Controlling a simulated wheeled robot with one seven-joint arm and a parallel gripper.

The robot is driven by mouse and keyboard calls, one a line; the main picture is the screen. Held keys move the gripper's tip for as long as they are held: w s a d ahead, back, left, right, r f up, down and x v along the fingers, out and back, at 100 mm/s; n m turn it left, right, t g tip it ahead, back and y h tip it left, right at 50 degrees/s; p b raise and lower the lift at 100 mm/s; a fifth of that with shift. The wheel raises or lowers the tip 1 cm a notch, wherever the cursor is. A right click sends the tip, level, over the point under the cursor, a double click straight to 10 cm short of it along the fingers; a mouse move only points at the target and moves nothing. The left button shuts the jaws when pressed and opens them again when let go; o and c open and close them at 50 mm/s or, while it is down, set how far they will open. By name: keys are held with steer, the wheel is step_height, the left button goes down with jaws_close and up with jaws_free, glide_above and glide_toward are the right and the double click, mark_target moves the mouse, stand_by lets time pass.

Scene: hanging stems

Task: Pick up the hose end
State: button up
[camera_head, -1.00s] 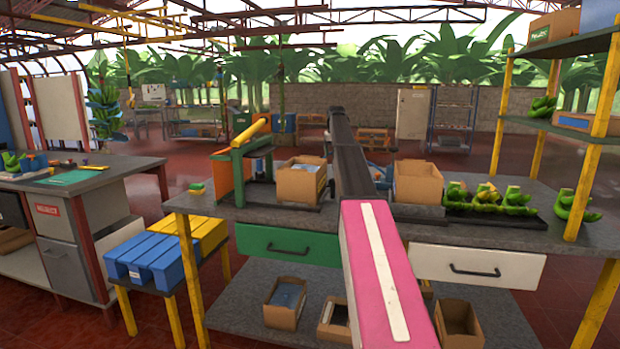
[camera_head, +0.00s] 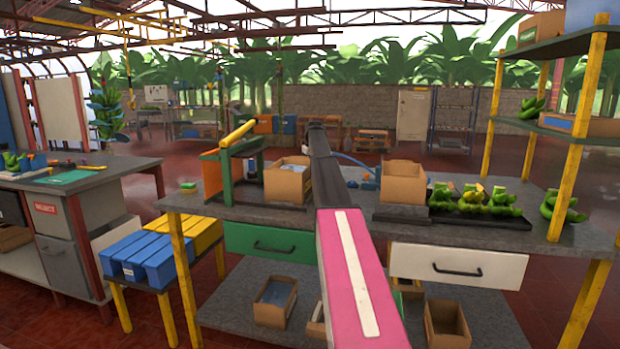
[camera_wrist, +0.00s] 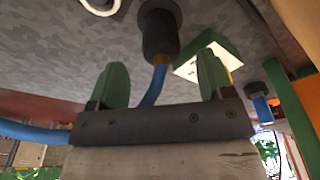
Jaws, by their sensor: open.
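In the wrist view, a blue hose (camera_wrist: 155,88) rises between my fingers to a brass-coloured collar and a dark cylindrical end piece (camera_wrist: 160,32). My gripper (camera_wrist: 164,62) has two green fingers, spread apart, one on each side of the hose in the picture. The fingers do not close on it; I cannot tell the depth gap. In the head view, a thin stretch of blue hose (camera_head: 350,160) shows right of my dark arm, near a small blue thing (camera_head: 368,180) on the bench. My arm hides the gripper there.
A cardboard box (camera_head: 287,183) and a green frame with a yellow bar (camera_head: 238,134) stand left of my arm. Another box (camera_head: 404,184) and a black tray of green bananas (camera_head: 480,217) stand right. The wrist view shows a white, green-edged piece (camera_wrist: 200,62) beyond the right finger.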

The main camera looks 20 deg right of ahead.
steer(key=f, duration=0.5)
steer(key=shift+w+a, duration=0.1)
steer(key=shift+w, duration=0.25)
steer(key=shift+r, duration=0.1)
steer(key=c, duration=1.2)
steer(key=shift+o, duration=0.2)
steer(key=shift+r, duration=0.1)
